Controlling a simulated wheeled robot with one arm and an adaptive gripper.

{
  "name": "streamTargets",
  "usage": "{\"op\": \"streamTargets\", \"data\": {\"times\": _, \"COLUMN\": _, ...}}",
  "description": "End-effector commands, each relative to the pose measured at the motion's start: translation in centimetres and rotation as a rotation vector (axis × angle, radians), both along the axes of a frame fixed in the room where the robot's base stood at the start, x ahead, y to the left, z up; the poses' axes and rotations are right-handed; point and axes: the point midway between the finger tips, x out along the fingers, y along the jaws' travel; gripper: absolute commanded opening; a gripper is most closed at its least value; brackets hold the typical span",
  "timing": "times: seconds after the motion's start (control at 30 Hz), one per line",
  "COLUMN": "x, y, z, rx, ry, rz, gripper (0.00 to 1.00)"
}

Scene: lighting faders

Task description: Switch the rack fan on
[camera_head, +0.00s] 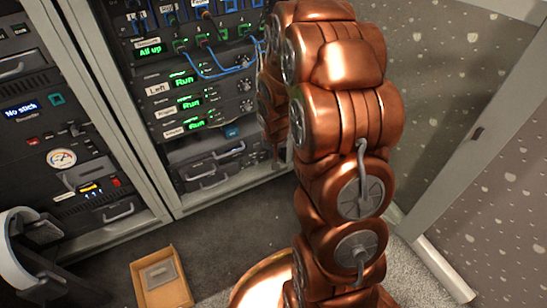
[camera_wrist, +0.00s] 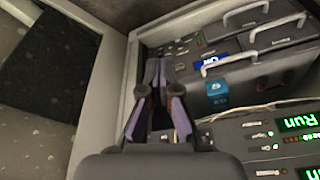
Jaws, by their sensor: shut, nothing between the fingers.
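The rack (camera_head: 178,207) stands behind my copper arm in the head view, with several green "Run" displays. I cannot tell which control is the rack fan's. Below those displays is a dark panel with a teal square control (camera_head: 233,132). The teal control also shows in the wrist view (camera_wrist: 216,91), beside a small lit blue display (camera_wrist: 211,61) that is too blurred to read surely. My gripper (camera_wrist: 157,72) is shut and empty in the wrist view, left of the teal control and near the rack's pale frame. In the head view my arm hides the gripper.
Drawer units with grey handles (camera_wrist: 230,62) sit beside the teal control. A second rack (camera_head: 62,160) with a gauge stands at left. A cardboard box (camera_head: 160,278) lies on the floor. A speckled wall panel (camera_head: 510,190) bounds the right side.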

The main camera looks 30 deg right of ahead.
Motion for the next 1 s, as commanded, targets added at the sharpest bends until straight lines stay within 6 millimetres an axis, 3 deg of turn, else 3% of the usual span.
{"op": "streamTargets", "data": {"times": 0.03, "x": 0.7, "y": -0.9, "z": -1.5, "rx": 0.011, "ry": -0.02, "rz": -0.023, "gripper": 0.0}}
{"op": "streamTargets", "data": {"times": 0.23, "x": 4.3, "y": -3.8, "z": -5.7, "rx": 0.053, "ry": -0.152, "rz": -0.099, "gripper": 0.0}}
{"op": "streamTargets", "data": {"times": 0.5, "x": 7.5, "y": -6.8, "z": -11.5, "rx": 0.149, "ry": -0.328, "rz": -0.205, "gripper": 0.0}}
{"op": "streamTargets", "data": {"times": 0.8, "x": 9.1, "y": -9.1, "z": -17.2, "rx": 0.299, "ry": -0.528, "rz": -0.334, "gripper": 0.0}}
{"op": "streamTargets", "data": {"times": 1.0, "x": 8.9, "y": -9.8, "z": -20.6, "rx": 0.423, "ry": -0.665, "rz": -0.43, "gripper": 0.0}}
